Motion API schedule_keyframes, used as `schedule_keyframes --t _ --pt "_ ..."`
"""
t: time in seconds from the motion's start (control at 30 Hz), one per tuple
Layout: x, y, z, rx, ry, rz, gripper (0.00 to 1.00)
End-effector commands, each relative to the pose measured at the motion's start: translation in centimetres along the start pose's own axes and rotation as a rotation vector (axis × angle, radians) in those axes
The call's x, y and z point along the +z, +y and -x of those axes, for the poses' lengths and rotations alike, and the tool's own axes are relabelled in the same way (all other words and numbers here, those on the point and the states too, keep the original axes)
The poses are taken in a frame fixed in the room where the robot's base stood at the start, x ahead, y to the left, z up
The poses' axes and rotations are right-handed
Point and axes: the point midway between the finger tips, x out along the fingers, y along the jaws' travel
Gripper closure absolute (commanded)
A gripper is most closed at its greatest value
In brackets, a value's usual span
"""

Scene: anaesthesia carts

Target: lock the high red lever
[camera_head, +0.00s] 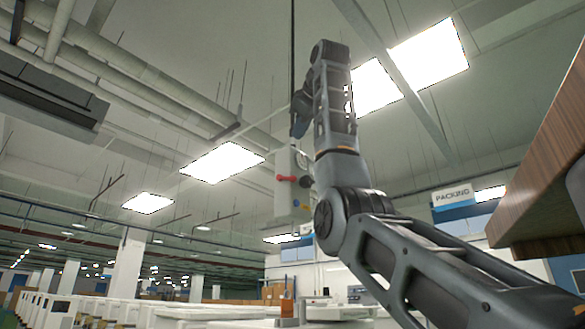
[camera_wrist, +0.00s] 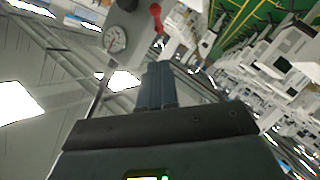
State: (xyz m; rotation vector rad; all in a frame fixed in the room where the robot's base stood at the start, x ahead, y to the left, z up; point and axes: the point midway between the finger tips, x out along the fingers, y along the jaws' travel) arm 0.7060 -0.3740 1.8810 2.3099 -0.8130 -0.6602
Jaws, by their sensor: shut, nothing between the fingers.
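The red lever (camera_head: 286,178) sits on the left part of a grey panel (camera_head: 286,208) hanging in mid-air in the head view. It also shows at the top of the wrist view (camera_wrist: 156,16), beside a round white gauge. My gripper (camera_wrist: 158,70) is shut and empty, its fingers together and pointing up toward the panel. A gap shows between the fingertips and the red lever in the wrist view. In the head view my gripper (camera_head: 299,128) is small and dark, above the panel. Whether it touches anything there cannot be told.
A dark round knob (camera_head: 306,181) is on the panel's right side, partly near my arm. The gauge (camera_wrist: 115,39) is left of the lever in the wrist view. A wooden-edged surface (camera_head: 540,150) juts in at right. Open air lies left of the panel.

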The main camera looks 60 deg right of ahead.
Motion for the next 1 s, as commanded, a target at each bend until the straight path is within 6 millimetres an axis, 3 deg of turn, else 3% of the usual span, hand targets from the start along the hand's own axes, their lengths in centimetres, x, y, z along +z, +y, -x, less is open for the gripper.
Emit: schedule_keyframes --t 0.37,0.87,1.0 --pt "-0.1 0.0 -1.2 -0.001 0.000 0.000 1.00" --pt "-0.1 0.1 -10.4 -0.002 -0.001 -0.001 1.00" --pt "1.7 -0.1 -11.8 0.000 -0.001 -0.001 1.00"
